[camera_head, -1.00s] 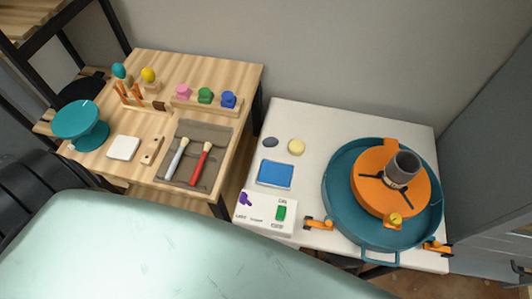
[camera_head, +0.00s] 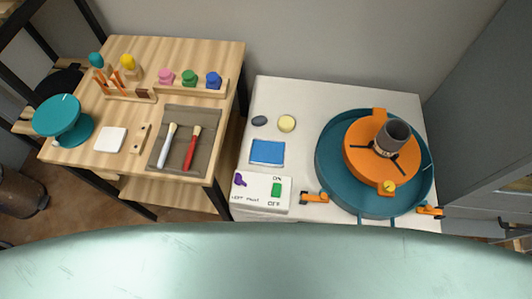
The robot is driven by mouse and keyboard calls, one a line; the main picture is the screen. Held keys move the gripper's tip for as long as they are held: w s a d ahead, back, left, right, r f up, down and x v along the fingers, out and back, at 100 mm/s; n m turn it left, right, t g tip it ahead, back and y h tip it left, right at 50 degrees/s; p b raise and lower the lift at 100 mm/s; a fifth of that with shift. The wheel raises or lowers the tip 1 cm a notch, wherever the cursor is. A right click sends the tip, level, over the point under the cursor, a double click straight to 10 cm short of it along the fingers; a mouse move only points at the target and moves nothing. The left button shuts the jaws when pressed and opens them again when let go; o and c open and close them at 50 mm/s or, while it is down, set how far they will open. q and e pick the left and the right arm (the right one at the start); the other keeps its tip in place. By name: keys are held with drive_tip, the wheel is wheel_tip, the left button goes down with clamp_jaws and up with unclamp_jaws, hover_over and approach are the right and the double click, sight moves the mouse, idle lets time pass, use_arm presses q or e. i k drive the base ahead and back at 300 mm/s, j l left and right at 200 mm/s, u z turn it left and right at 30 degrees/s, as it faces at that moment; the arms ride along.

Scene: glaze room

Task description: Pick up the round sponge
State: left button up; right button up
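A small round pale-yellow sponge (camera_head: 287,123) lies flat on the white table (camera_head: 300,86), towards its back left. A dark grey oval piece (camera_head: 259,120) lies just left of it, apart from it. A blue rectangular pad (camera_head: 267,152) lies in front of them. Neither of my grippers shows in the head view, so I cannot see whether they are open or shut. Nothing covers the sponge.
A teal basin (camera_head: 325,178) with an orange wheel and grey cup stands right of the sponge. A white control box (camera_head: 262,190) sits at the front. A wooden table (camera_head: 200,60) with brushes and jars stands left, across a gap. A pale green surface fills the foreground.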

sight(285, 124)
drive_tip(key=j, duration=0.4)
drive_tip(key=k+j+z, duration=0.1)
drive_tip(key=j, duration=0.35)
drive_tip(key=k+j, duration=0.15)
drive_tip(key=j, duration=0.25)
